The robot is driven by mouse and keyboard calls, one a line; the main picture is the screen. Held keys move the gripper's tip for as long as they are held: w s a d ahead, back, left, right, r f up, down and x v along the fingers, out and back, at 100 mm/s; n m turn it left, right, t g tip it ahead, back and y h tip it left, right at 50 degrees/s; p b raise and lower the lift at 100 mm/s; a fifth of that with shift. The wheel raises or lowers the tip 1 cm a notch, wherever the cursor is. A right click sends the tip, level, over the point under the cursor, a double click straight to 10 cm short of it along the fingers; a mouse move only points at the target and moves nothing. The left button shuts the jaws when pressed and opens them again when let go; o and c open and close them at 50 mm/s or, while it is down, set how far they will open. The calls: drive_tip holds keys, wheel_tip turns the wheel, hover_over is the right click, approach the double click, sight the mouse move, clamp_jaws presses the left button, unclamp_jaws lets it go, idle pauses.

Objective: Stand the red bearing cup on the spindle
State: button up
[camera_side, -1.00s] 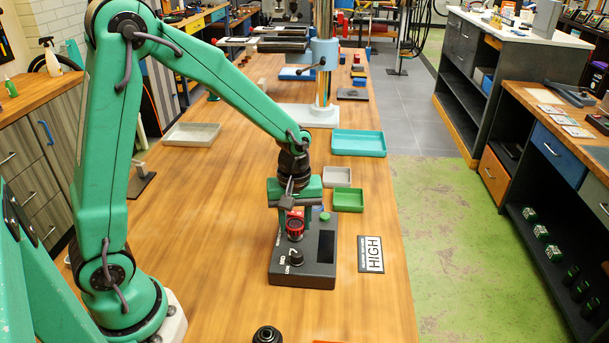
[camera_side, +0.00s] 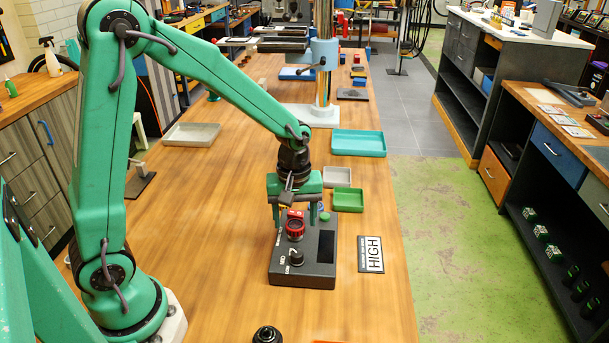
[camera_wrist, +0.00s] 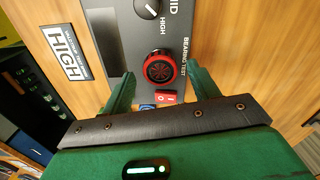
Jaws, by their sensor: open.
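The red bearing cup (camera_side: 294,226), a red ring with a dark ribbed inside, stands upright on the dark test box (camera_side: 316,272). In the wrist view the cup (camera_wrist: 160,68) sits beside the words BEARING TEST. The spindle does not show; the cup covers the spot where it would be. My gripper (camera_side: 295,219) is open just above and behind the cup. In the wrist view its two green fingers (camera_wrist: 158,82) are spread to either side, with clear gaps to the cup.
The box also carries a black knob (camera_side: 295,257), a red switch (camera_wrist: 166,97) and a dark panel. A HIGH card (camera_side: 371,254) lies to its right. Green (camera_side: 348,207), grey (camera_side: 337,184) and teal (camera_side: 358,150) trays lie behind. The bench left of the box is clear.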

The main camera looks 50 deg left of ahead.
sight(295, 224)
wheel_tip(295, 224, up, 11)
idle(0.5)
idle(0.5)
drive_tip(key=s+r+m+t, duration=0.2)
drive_tip(key=s+m, duration=0.3)
drive_tip(key=s, duration=0.2)
drive_tip(key=s+a+r+m+t, duration=0.1)
drive_tip(key=s+r+m+t, duration=0.2)
drive_tip(key=s+m, duration=0.3)
drive_tip(key=shift+s+r+t, duration=0.3)
drive_tip(key=shift+s, duration=0.45)
